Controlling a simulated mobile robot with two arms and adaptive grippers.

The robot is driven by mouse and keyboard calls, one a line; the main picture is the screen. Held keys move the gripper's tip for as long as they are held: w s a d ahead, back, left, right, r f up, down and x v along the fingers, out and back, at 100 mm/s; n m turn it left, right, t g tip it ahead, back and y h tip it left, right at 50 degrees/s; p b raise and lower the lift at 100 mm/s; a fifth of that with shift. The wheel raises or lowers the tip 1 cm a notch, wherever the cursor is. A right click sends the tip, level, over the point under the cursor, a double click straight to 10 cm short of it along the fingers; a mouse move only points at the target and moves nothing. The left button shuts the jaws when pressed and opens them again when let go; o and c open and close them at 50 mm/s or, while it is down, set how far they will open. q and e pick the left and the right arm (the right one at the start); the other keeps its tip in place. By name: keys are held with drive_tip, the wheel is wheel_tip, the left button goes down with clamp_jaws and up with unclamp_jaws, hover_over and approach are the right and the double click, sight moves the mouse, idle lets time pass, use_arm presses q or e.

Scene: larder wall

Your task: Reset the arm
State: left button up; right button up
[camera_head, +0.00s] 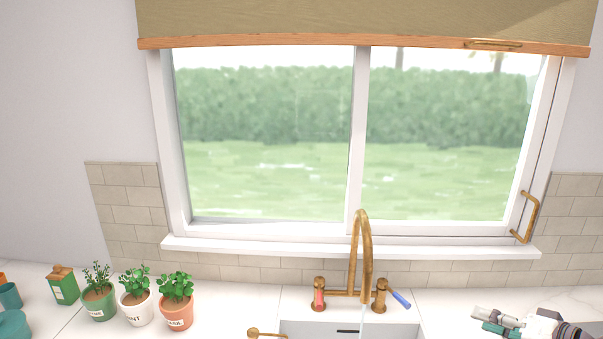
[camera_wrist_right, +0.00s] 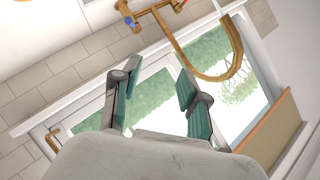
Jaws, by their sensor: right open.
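My right gripper (camera_head: 489,320) shows at the lower right of the head view, above the white counter right of the sink. Its two fingers with green pads are apart, and nothing is between them. In the right wrist view the right gripper (camera_wrist_right: 158,85) is also open and empty, with the window and the brass faucet (camera_wrist_right: 205,50) beyond it. My left gripper is in neither view.
The brass faucet (camera_head: 363,250) stands behind the white sink (camera_head: 300,329), with water running. Three potted herbs, including a terracotta pot (camera_head: 176,316), and a green canister (camera_head: 64,288) stand at the left. The window (camera_head: 265,150) is behind.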

drive_tip(key=s+a+f+n+g+h, duration=0.1)
drive_tip(key=s+a+f+n+g, duration=0.15)
drive_tip(key=s+a+f, duration=0.55)
drive_tip(key=s+a+f+n+g+h, duration=0.2)
drive_tip(key=s+a+f+g, duration=0.15)
drive_tip(key=s+f, duration=0.5)
drive_tip(key=s+a+f+n+g+h, duration=0.2)
drive_tip(key=s+a+h, duration=0.25)
drive_tip(key=s, duration=0.75)
wheel_tip(320, 180, down, 38)
drive_tip(key=s+g+b, duration=0.1)
drive_tip(key=s+b, duration=0.1)
drive_tip(key=b, duration=1)
use_arm(q)
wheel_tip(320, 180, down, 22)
drive_tip(key=b, duration=1)
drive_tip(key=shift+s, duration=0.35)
use_arm(e)
drive_tip(key=s+f, duration=0.5)
drive_tip(key=f, duration=0.4)
drive_tip(key=s+d+f+g, duration=0.1)
drive_tip(key=s+f, duration=0.5)
drive_tip(key=f, duration=0.2)
drive_tip(key=s+d+f, duration=0.1)
drive_tip(key=s+f, duration=0.4)
drive_tip(key=f, duration=0.4)
drive_tip(key=shift+s+d+f, duration=0.2)
drive_tip(key=shift+f, duration=0.1)
